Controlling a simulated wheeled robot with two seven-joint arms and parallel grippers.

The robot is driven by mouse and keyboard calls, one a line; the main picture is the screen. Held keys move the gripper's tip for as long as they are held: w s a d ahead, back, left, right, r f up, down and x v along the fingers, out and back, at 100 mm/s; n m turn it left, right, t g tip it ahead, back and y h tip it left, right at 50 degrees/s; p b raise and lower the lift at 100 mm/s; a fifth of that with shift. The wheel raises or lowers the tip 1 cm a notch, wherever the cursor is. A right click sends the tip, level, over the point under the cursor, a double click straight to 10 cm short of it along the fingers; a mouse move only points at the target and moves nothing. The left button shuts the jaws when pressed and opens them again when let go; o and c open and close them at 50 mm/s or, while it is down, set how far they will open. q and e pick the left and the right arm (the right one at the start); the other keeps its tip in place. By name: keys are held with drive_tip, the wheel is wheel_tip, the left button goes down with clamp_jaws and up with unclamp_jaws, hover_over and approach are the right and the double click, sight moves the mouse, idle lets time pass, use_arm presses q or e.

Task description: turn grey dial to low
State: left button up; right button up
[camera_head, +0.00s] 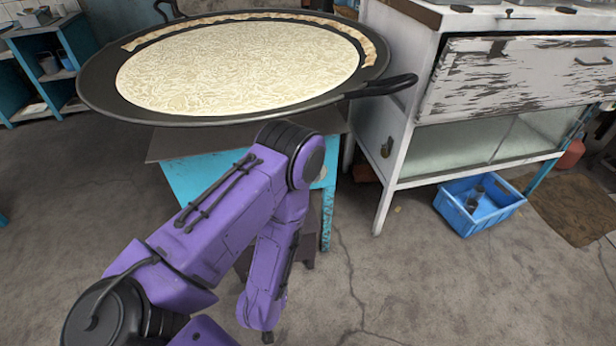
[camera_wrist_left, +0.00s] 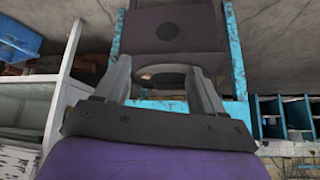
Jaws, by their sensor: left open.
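In the left wrist view, my left gripper (camera_wrist_left: 160,66) is open, with its two grey fingers apart. Beyond the fingers is a dark box-like body (camera_wrist_left: 200,32) framed by teal legs. Nothing shows held between the fingers. In the head view, my purple left arm reaches in front of the teal stand (camera_head: 185,182), and its gripper is hidden. My right gripper is not in view.
A white cabinet (camera_head: 405,85) stands to the right, with a blue crate (camera_head: 455,215) on the floor. Open floor lies in front.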

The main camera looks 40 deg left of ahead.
use_arm(q)
drive_tip(key=w+a+f+n+t+y+b, duration=0.1)
drive_tip(key=w+f+t+y+b, duration=0.15)
drive_tip(key=w+b, duration=0.7)
drive_tip(key=w+a+f+t+y+b, duration=0.1)
drive_tip(key=w+t+y+b, duration=0.25)
drive_tip(key=w, duration=1.15)
drive_tip(key=w+a+r+n+y+b, duration=0.2)
drive_tip(key=w+r+n+y+b, duration=0.15)
drive_tip(key=w+r+b, duration=0.3)
drive_tip(key=b+x, duration=0.1)
drive_tip(key=x, duration=0.9)
drive_tip(key=shift+w+r+m+b, duration=0.35)
drive_tip(key=shift+r+m, duration=0.05)
drive_tip(key=shift+m, duration=0.05)
drive_tip(key=shift+d, duration=0.1)
drive_tip(key=c, duration=1)
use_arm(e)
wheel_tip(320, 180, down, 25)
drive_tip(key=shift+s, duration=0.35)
